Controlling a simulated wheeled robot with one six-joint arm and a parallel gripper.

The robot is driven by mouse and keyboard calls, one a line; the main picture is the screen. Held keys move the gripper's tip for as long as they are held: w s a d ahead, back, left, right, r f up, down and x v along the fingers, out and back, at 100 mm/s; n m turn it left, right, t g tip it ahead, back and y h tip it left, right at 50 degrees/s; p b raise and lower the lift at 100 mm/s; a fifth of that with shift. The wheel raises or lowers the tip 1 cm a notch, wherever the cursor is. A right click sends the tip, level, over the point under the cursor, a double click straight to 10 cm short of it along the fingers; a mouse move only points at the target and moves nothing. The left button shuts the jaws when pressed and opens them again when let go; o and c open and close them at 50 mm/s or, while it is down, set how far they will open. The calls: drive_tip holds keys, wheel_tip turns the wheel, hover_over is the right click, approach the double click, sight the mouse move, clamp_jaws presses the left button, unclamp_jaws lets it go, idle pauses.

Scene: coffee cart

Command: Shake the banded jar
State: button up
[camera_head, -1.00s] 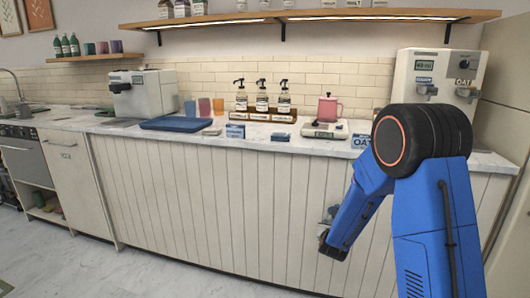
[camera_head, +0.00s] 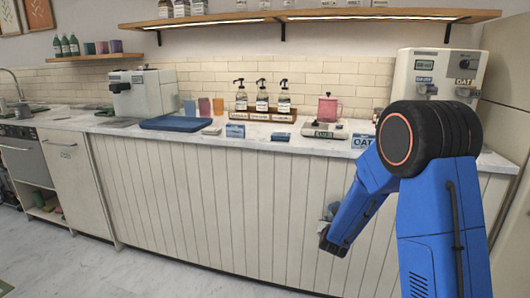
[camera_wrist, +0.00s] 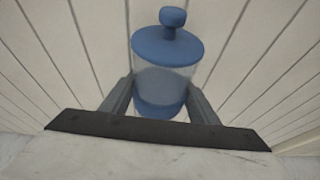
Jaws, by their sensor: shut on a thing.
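The banded jar (camera_wrist: 166,75) has a clear body, a blue lid with a round knob, and a blue band low on its side. It looks upright in the wrist view. My gripper (camera_wrist: 157,98) is shut on it, with one grey finger on each side of the body. In the head view my gripper (camera_head: 330,212) is low in front of the white counter front, below the countertop. The jar is too small and partly covered there to make out clearly.
The counter (camera_head: 230,185) runs behind my gripper. On it are a blue tray (camera_head: 176,123), a rack of pump bottles (camera_head: 262,115), a scale (camera_head: 325,130) with a pink pitcher (camera_head: 327,109), and an OAT box (camera_head: 361,141). Floor in front is clear.

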drive_tip(key=shift+f, duration=3.35)
drive_tip(key=shift+r, duration=0.15)
